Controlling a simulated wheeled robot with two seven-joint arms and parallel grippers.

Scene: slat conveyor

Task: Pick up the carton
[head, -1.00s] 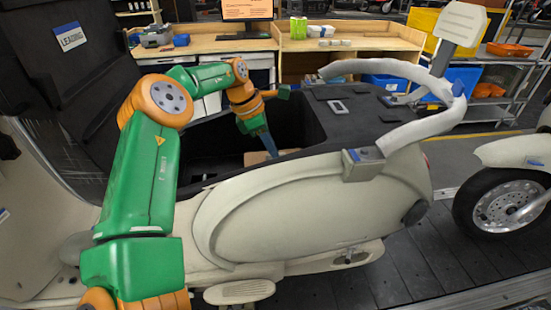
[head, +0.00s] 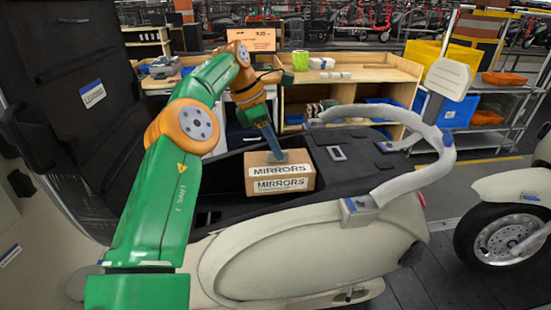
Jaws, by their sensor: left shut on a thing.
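The carton (head: 281,178) is a brown cardboard box with white labels reading MIRRORS. It shows in the head view in front of and above the black open compartment of the cream scooter body (head: 310,245). My left gripper (head: 275,147) comes down from above on the green and orange arm and is shut on the carton's top part. The fingertips are partly hidden by the carton. My right gripper is not in view.
The scooter's black upright lid (head: 65,60) stands at the left. A pale curved rail (head: 425,175) rises at the right of the compartment. A wooden workbench (head: 370,75) and a shelf with a yellow bin (head: 440,58) stand behind. A wheel (head: 500,222) is at the right.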

